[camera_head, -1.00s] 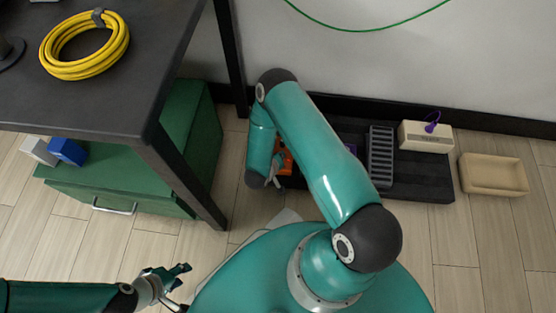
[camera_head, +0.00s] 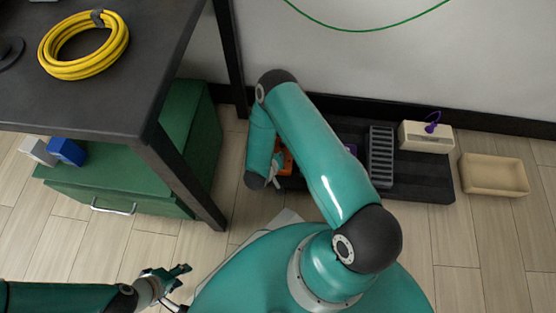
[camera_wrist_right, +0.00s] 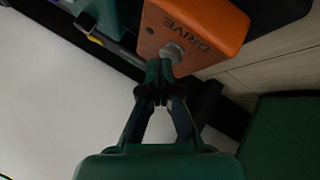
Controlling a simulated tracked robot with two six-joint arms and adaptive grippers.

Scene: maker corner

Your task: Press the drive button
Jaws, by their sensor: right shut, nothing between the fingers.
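In the right wrist view an orange box (camera_wrist_right: 212,27) marked DRIVE carries a grey round button (camera_wrist_right: 172,53). My right gripper (camera_wrist_right: 159,70) is shut and empty, its fingertips right at the button; I cannot tell whether they touch it. In the head view the orange box (camera_head: 285,161) is mostly hidden behind my right arm, and my right gripper (camera_head: 276,176) shows only in small part beside it. My left gripper (camera_head: 184,284) is open and empty at the lower left, over the floor.
A black low platform (camera_head: 425,187) by the wall holds a grey ribbed rack (camera_head: 380,156) and a cream box (camera_head: 426,137) with a purple item. A beige tray (camera_head: 494,175) lies right of it. A dark table (camera_head: 150,60) and green cabinet (camera_head: 115,190) stand left.

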